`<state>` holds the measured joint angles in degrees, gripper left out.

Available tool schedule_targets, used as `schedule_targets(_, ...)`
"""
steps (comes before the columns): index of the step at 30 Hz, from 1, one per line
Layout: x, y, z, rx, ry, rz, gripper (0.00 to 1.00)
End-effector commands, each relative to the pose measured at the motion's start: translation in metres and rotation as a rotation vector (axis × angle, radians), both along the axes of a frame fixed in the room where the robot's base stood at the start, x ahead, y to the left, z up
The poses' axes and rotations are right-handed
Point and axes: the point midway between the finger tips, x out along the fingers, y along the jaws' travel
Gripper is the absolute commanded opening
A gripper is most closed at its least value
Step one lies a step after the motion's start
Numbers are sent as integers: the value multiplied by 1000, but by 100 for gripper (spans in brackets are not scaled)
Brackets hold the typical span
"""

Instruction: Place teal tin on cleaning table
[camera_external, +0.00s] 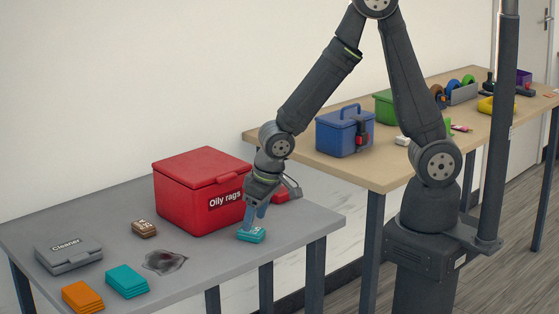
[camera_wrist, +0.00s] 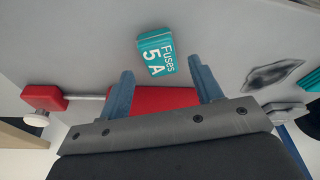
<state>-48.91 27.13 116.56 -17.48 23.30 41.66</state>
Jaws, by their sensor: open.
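The teal tin (camera_external: 251,236), labelled "Fuses 5 A" in the wrist view (camera_wrist: 155,53), is at the surface of the grey cleaning table (camera_external: 200,262), near its front right edge. My gripper (camera_external: 254,221) points down just above the tin. In the wrist view my gripper (camera_wrist: 162,70) is open, and the tin shows just beyond and between the two fingertips, with visible gaps to the fingers. Nothing is held.
A red "Oily rags" box (camera_external: 200,190) stands close behind my gripper, with a small red object (camera_external: 282,195) to its right. A dark stain (camera_external: 165,262), teal cloths (camera_external: 127,281), orange cloths (camera_external: 82,297), brown block (camera_external: 144,228) and Cleaner case (camera_external: 68,254) lie left.

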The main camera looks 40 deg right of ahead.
Motion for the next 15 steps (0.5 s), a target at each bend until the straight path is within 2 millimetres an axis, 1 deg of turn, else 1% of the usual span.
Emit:
schedule_targets(1,-2,0,9,3,-3,1,59)
schedule_targets(9,-12,-5,52,3,-3,1,59)
schedule_targets(15,-19,-8,76,2,-2,0,59)
